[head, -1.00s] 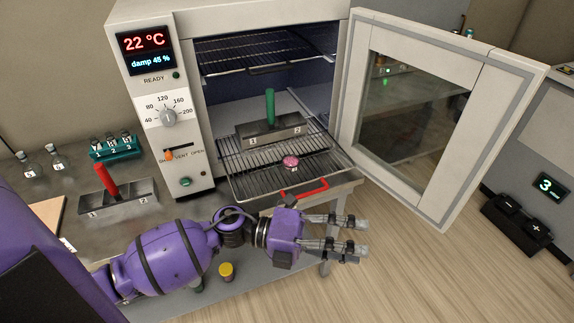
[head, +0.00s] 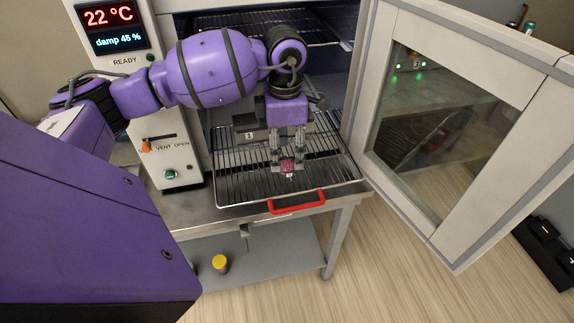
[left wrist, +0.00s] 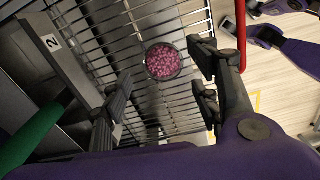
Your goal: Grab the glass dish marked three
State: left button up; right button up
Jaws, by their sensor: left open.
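A small round dish with pink-purple contents (head: 288,167) sits on the pulled-out wire shelf (head: 235,185) of the open oven. No number shows on it. My left gripper (head: 288,160) points down over the shelf, with its fingers on either side of the dish. In the left wrist view the dish (left wrist: 163,61) lies between and a little beyond the open fingers (left wrist: 160,92), apart from both. The fingers hold nothing.
A grey block marked 1 (head: 250,136) stands behind the gripper. The red shelf handle (head: 297,203) is in front. The oven door (head: 450,130) stands open at right.

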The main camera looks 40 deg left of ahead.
aim_at(286, 167)
pick_arm(q)
notch_tip(286, 167, down, 3)
jog(key=shift+w+d+r, duration=0.15)
jog(key=shift+r, duration=0.05)
jog(key=shift+f, duration=0.45)
jog(key=shift+c, duration=0.2)
pick_arm(e)
jog(key=shift+w+a+r+t, duration=0.15)
jog(key=shift+w+r, duration=0.25)
jog(key=shift+w, duration=0.25)
jog(key=shift+w+d+r+t, duration=0.15)
jog(key=shift+w+r, duration=0.25)
jog(key=shift+w, duration=0.2)
